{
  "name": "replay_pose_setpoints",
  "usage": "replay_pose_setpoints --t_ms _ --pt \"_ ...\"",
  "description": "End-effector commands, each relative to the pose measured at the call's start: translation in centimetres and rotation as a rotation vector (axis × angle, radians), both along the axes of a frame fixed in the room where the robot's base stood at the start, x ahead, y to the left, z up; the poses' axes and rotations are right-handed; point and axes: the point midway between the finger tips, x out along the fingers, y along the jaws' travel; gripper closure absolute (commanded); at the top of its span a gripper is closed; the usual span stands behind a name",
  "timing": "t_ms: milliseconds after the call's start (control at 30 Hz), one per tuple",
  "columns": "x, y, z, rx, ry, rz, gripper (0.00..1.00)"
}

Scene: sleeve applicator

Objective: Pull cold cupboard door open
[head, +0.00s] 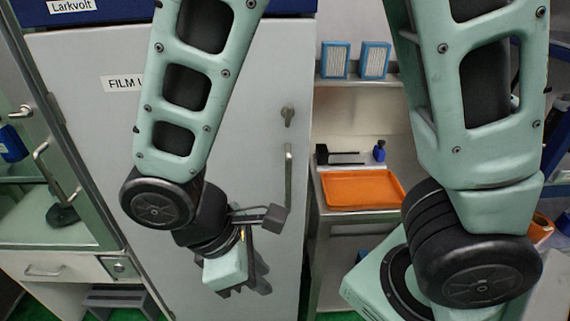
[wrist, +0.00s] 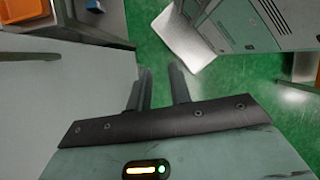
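The cold cupboard door (head: 255,70) is a tall pale grey door, partly behind my arm in the head view, and it looks shut. A label starting "FILM" (head: 118,84) is on it, partly hidden. Its long upright bar handle (head: 288,175) is near the right edge, below a small lever latch (head: 287,116). My gripper (head: 246,287) is low in front of the door, below and left of the handle, apart from it. In the wrist view my gripper (wrist: 160,72) has two dark fingers with a gap and nothing between them. The handle cannot be made out for certain there.
Right of the cupboard, a bench holds an orange tray (head: 362,189) and a small blue bottle (head: 379,151); two blue-edged boxes (head: 335,60) stand on the shelf above. A glass-fronted cabinet with a handle (head: 55,172) is at left. Green floor (wrist: 150,55) shows below my gripper.

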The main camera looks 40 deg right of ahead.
Motion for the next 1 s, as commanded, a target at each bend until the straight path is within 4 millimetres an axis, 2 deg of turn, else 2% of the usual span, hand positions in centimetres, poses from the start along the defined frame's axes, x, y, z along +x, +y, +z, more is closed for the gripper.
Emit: replay_pose_setpoints --t_ms 167,300,433,600,833,1000 --pt "1.6 -2.1 -1.8 -0.292 0.101 0.239 0.80" --pt "3.9 -3.8 -2.5 -0.549 0.140 0.421 0.80" --pt "6.5 -4.6 -1.9 -0.798 0.143 0.578 0.80" --pt "9.5 -4.2 -0.5 -1.059 0.118 0.718 0.80" --pt "11.0 -3.8 0.5 -1.189 0.096 0.779 0.80" --pt "11.6 -5.5 0.7 -1.191 0.098 0.776 0.80"
